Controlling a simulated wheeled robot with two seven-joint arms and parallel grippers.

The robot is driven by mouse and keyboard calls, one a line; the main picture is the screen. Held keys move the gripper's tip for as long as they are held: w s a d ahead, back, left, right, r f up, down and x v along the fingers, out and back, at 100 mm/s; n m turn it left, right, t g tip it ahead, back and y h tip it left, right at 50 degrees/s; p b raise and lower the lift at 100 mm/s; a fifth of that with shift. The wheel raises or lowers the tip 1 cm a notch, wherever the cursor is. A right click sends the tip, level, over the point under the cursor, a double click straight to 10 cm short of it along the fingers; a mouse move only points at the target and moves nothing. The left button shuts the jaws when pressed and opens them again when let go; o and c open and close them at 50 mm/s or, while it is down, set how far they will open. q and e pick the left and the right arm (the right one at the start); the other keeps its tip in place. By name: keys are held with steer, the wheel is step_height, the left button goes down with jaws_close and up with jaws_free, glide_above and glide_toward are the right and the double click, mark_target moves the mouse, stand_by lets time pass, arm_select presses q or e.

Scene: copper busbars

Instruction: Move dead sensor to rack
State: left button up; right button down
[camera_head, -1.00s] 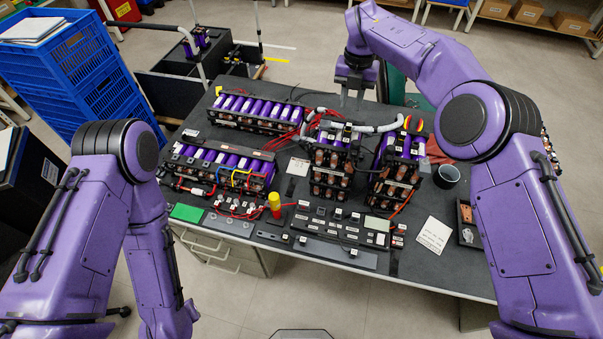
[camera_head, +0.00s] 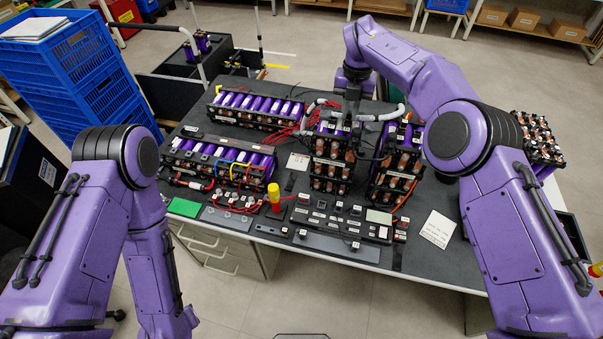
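The middle battery stack (camera_head: 331,165) stands upright on the dark table, with small labelled parts on top. I cannot tell which part is the dead sensor. A low black rack (camera_head: 342,222) with small labelled pieces lies at the table's front. My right gripper (camera_head: 352,118) points down at the top of the middle stack, by its back right side. Its fingertips are small and dark against the stack, so I cannot tell whether they are open or hold anything. My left arm hangs at the left, and its gripper is outside the view.
Two long battery modules (camera_head: 256,107) and (camera_head: 219,160) lie left of the stack, with red wires between. Another stack (camera_head: 396,172) stands close on the right. A yellow-capped item (camera_head: 274,193) stands at the front. A white card (camera_head: 438,228) lies at right.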

step_height(320, 180, up, 3)
steer(key=p, duration=0.2)
steer(key=shift+r+p, duration=0.1)
steer(key=shift+p, duration=0.25)
